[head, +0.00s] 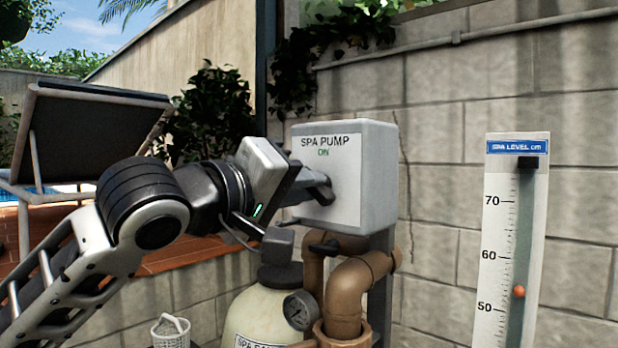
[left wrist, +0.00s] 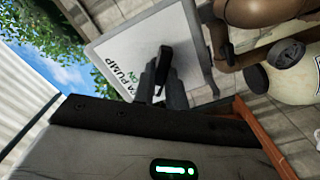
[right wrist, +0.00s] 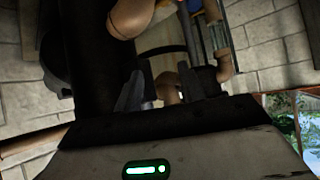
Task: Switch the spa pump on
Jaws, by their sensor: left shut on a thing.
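The spa pump box (head: 378,175) is a pale grey case with "SPA PUMP" and a green "ON" on its front, fixed in front of the block wall. My left gripper (head: 322,190) is at the front of this box, below the lettering. In the left wrist view its fingers (left wrist: 163,88) are shut on a black switch lever (left wrist: 165,62) that stands out from the box face. In the head view the gripper hides the lever, so I cannot tell its exact angle. My right gripper (right wrist: 159,92) shows only in its own wrist view, open and empty, with its fingers apart.
Brown pipes (head: 347,290) and a cream tank (head: 262,310) with a pressure gauge (head: 300,310) stand below the box. A spa level gauge (head: 497,240) hangs on the wall at right. A lounger (head: 95,125) stands at left, and a white basket (head: 170,332) is low down.

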